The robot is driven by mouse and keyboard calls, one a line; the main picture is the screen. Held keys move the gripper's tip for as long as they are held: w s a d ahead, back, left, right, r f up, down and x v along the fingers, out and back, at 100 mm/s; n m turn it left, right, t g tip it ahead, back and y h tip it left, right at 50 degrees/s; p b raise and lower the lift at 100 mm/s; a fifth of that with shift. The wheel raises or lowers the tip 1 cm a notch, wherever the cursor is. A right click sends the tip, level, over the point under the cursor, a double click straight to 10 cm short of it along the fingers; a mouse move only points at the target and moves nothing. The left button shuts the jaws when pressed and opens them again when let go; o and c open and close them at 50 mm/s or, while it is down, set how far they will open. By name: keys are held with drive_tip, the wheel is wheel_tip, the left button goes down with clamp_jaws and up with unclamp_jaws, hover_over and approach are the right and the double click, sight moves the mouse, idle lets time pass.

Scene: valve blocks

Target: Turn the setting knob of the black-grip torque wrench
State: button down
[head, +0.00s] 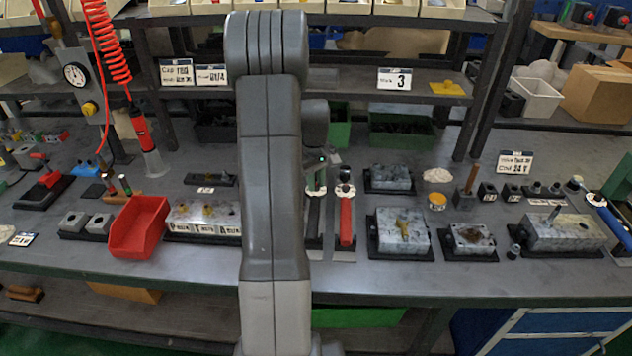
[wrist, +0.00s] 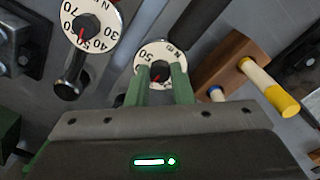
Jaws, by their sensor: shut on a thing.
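The black-grip torque wrench shows in the wrist view as a dark grip (wrist: 196,22) behind a white dial (wrist: 150,55) with black numbers. My gripper (wrist: 161,80) has two green fingers at the dial's centre, shut on the setting knob, which they mostly hide. In the head view my gripper (head: 317,180) is low over the wrenches on the bench, partly behind my own arm. A second wrench with a red grip (head: 346,222) lies just to the right; its dial (wrist: 88,27) is at the left of the wrist view, apart from my fingers.
A wooden block with tools (wrist: 232,62) stands close to the right of the fingers in the wrist view. A valve block (head: 402,232) lies right of the wrenches on the bench. A red bin (head: 139,226) is left of my arm. A shelf (head: 375,82) spans behind.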

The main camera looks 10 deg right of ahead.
drive_tip(key=shift+n, duration=0.5)
drive_tip(key=c, duration=1.3)
unclamp_jaws()
drive_tip(key=shift+r, duration=0.1)
wheel_tip(320, 180, up, 14)
drive_tip(key=shift+a+f, duration=0.1)
drive_tip(key=shift+f, duration=0.1)
drive_tip(key=shift+f, duration=0.1)
wheel_tip(320, 180, down, 14)
drive_tip(key=shift+r, duration=0.15)
